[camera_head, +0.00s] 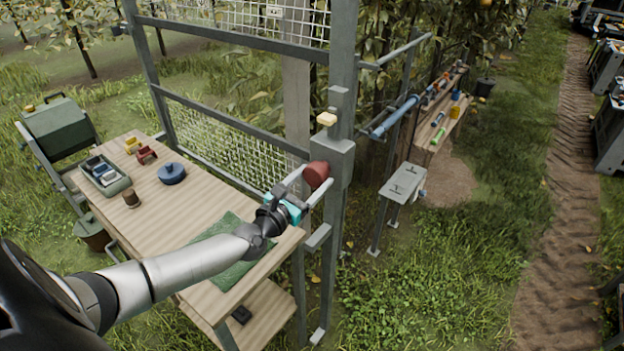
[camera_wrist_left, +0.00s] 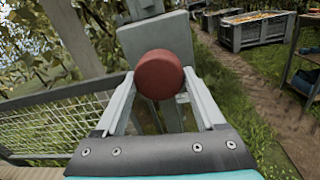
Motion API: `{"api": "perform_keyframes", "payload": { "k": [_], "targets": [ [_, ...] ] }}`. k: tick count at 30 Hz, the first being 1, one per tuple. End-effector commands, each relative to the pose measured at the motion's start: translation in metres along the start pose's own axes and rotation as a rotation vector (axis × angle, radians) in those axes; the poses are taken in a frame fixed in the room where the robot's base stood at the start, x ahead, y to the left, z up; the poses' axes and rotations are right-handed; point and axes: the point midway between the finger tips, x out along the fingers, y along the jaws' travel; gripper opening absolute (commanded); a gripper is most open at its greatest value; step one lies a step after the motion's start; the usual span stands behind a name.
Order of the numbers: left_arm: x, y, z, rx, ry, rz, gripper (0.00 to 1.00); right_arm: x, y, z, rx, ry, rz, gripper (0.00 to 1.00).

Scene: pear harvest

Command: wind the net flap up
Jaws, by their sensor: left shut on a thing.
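A dark red round knob (camera_head: 316,174) sticks out from a grey box (camera_head: 330,158) on the upright post of a metal frame. My left gripper (camera_head: 307,186) is shut on the red knob, with one pale finger on each side of it. The left wrist view also shows the knob (camera_wrist_left: 159,74) between the fingertips. White netting fills a lower panel (camera_head: 232,142) and an upper panel (camera_head: 232,20) of the frame, with an open gap between them. I cannot tell which netting is the flap. My right gripper is not in view.
A wooden table (camera_head: 150,218) stands under my left arm, with a green cloth (camera_head: 232,272), a blue lidded pot (camera_head: 171,174) and a grey tray (camera_head: 108,183). A small grey stand (camera_head: 402,182) is right of the post.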

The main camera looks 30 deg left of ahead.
Motion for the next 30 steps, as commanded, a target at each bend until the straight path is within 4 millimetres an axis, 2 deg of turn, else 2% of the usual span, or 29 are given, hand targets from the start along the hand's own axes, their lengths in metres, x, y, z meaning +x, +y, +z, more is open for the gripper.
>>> {"api": "perform_keyframes", "payload": {
  "k": [3,14,30],
  "targets": [
    [0.000,0.000,0.000,0.000,0.000,0.001,0.16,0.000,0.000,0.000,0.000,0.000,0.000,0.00],
    [0.000,0.000,-0.001,0.073,-0.004,0.002,0.16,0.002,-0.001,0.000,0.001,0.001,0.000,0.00],
    [0.000,0.003,-0.002,0.528,-0.032,0.007,0.16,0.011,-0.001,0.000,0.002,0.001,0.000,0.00]
  ]
}}
